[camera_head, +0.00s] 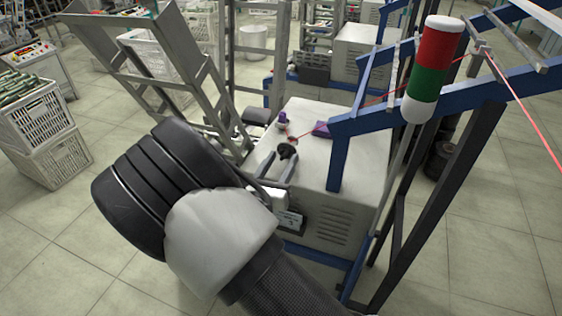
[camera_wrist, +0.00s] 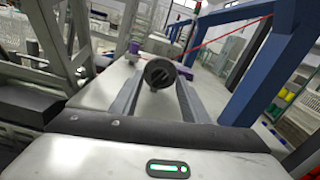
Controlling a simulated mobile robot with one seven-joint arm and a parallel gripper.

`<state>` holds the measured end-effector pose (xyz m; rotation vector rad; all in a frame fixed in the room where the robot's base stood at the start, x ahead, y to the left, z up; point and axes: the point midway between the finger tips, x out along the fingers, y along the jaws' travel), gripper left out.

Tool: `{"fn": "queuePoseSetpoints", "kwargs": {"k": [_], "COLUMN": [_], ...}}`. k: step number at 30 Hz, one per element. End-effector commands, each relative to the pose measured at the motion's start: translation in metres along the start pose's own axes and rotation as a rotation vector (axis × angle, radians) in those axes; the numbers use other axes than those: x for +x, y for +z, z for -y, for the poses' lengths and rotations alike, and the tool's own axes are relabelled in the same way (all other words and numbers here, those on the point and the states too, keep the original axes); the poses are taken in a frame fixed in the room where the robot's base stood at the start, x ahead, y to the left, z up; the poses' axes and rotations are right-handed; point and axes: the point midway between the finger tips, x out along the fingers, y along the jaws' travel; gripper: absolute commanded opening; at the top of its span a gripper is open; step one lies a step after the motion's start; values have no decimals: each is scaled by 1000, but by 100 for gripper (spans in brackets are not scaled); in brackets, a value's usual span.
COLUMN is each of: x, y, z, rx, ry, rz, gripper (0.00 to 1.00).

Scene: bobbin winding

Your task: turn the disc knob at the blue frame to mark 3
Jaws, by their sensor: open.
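The disc knob is a small dark round disc with a raised grip bar across its face (camera_wrist: 160,73). In the head view the knob (camera_head: 287,151) stands over the pale top of the machine box beside the blue frame (camera_head: 340,150). The blue frame also shows at the right of the wrist view (camera_wrist: 246,85). My gripper (camera_head: 277,164) is open, its two fingers pointing at the knob. In the wrist view the knob lies between the finger ends of my gripper (camera_wrist: 158,82); I cannot tell whether they touch it. The marks around the knob are not readable.
Behind the knob on the pale box top (camera_head: 315,125) are a purple spool (camera_head: 282,117) and a purple block (camera_head: 321,129). A red-green signal lamp (camera_head: 434,68) and a red thread (camera_head: 527,122) are at right. A grey metal rack (camera_head: 180,80) stands close at left.

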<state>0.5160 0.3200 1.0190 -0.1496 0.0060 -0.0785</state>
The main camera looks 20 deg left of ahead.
Motion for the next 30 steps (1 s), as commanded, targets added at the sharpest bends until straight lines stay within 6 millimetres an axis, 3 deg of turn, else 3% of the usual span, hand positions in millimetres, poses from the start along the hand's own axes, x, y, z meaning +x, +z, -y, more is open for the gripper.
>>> {"fn": "queuePoseSetpoints", "kwargs": {"k": [5,21,30], "x": [-19,-144,-172], "y": [0,-1,0], "z": [-1,-1,0], "rx": [1,0,0], "ry": [2,4,1], "rz": [-1,-1,0], "gripper": [42,42,42]}}
